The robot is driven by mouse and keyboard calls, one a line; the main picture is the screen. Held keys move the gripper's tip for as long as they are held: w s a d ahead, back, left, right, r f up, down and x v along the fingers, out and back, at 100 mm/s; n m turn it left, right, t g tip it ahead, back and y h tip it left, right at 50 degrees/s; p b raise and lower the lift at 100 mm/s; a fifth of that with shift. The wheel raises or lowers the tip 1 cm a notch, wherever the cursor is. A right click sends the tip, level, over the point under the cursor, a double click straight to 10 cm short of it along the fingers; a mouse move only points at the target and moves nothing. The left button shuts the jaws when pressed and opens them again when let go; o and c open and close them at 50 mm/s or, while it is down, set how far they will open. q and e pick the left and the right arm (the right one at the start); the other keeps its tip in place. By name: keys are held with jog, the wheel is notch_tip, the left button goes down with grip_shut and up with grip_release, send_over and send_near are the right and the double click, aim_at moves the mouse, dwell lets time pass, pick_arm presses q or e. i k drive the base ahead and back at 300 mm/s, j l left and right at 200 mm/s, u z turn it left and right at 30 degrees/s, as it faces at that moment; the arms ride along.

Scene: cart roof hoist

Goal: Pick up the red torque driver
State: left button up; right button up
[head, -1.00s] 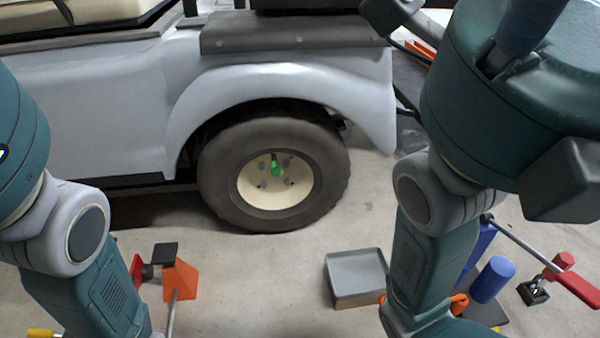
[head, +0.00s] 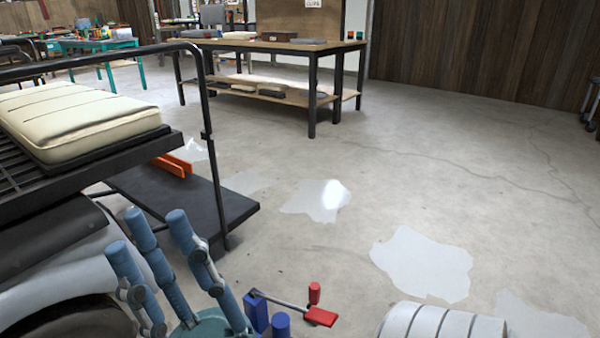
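A small red upright cylinder (head: 315,293) stands on the floor at the bottom middle of the head view. I cannot tell for sure whether it is the red torque driver. Beside it a grey bar ends in a red block (head: 320,316).
The cart's rear deck (head: 230,204) and seat cushion (head: 80,120) are at left. A workbench (head: 290,46) is behind. The floor at right is clear.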

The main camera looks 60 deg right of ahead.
aim_at(314, 287)
jog(key=i+z, duration=0.2)
jog(key=z, duration=1.35)
